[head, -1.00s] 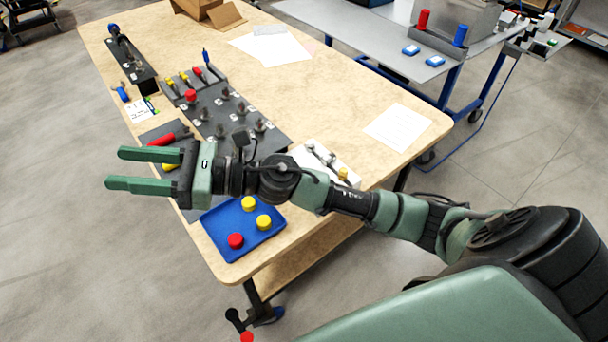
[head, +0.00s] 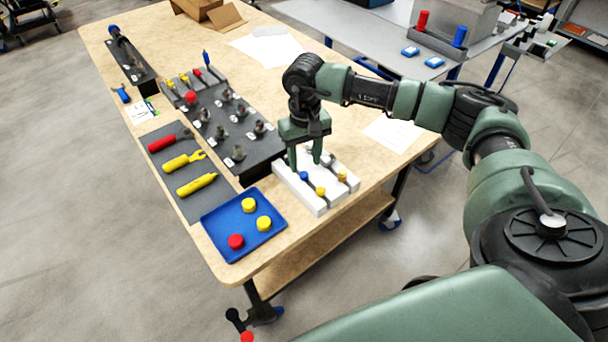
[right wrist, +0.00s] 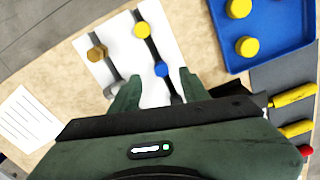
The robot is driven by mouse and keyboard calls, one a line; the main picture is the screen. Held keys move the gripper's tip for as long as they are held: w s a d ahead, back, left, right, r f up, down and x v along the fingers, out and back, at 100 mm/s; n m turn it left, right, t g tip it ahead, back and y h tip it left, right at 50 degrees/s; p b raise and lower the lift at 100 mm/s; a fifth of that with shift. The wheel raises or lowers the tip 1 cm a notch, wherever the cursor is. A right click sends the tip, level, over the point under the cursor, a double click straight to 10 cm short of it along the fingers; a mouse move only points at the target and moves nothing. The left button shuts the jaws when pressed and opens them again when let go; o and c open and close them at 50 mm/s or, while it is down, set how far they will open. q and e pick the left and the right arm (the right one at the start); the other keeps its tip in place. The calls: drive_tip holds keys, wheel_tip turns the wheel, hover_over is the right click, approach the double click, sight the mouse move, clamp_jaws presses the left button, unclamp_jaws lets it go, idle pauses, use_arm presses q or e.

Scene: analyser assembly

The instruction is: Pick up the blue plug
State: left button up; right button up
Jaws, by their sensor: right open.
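The blue plug (head: 304,176) sits at the near left part of a white slotted holder (head: 318,208) on the wooden table. In the right wrist view the blue plug (right wrist: 161,69) lies between the two fingertips and just ahead of them. My right gripper (head: 305,165) is open and empty, pointing down over the holder. Its green fingers also show in the right wrist view (right wrist: 158,80), apart. I cannot tell the exact height of the tips above the plug. My left gripper is not in view.
A yellow plug (head: 320,191) and a brownish-gold plug (head: 342,176) are in the same holder, close to the fingers. A blue tray (head: 222,222) with red and yellow caps is at the left. A dark mat with tools (head: 188,208) and a grey fixture board (head: 245,172) lie beyond.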

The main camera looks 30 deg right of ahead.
sight(304, 174)
wheel_tip(304, 174, down, 4)
drive_tip(key=shift+w+f+p, duration=0.15)
drive_tip(key=shift+f+p, duration=0.05)
drive_tip(key=shift+p, duration=0.35)
clamp_jaws()
drive_tip(key=shift+r, duration=0.1)
